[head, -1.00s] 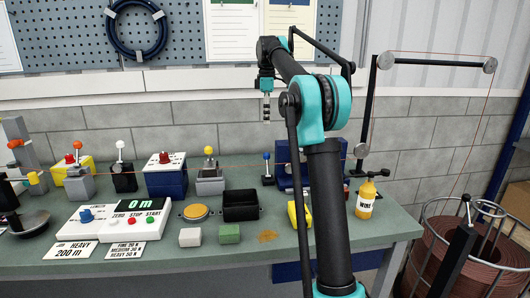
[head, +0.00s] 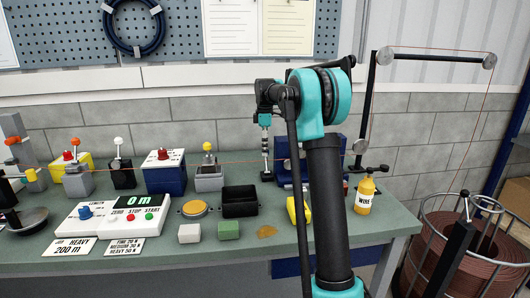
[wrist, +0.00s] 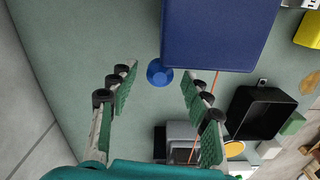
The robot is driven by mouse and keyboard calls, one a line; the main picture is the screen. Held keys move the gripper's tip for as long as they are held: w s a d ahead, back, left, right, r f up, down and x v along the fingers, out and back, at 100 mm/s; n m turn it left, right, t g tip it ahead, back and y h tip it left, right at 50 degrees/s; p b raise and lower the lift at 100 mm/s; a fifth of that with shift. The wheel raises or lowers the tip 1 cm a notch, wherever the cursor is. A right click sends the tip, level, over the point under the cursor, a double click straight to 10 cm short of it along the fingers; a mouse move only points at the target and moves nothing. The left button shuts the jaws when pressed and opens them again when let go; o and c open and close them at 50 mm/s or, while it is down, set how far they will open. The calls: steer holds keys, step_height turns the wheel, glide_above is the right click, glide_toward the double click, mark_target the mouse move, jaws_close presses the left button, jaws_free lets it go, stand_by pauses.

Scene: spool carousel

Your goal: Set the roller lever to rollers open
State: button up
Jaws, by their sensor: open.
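A lever with a blue ball knob (wrist: 159,73) stands beside the blue box (wrist: 220,30). My gripper (head: 266,150) points down over this lever. In the wrist view my gripper (wrist: 158,80) is open, its two green-padded fingers apart on either side of the knob, which shows between the tips. I cannot tell whether the tips are level with the knob or above it.
A black bin (head: 240,200), a yellow-knobbed lever block (head: 208,178) and a dark-blue box with a red knob (head: 165,172) stand to the left. A thin red line runs across the bench at the lever. A yellow bottle (head: 365,196) stands right.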

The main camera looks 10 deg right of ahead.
steer(key=shift+f, duration=0.9)
jaws_close()
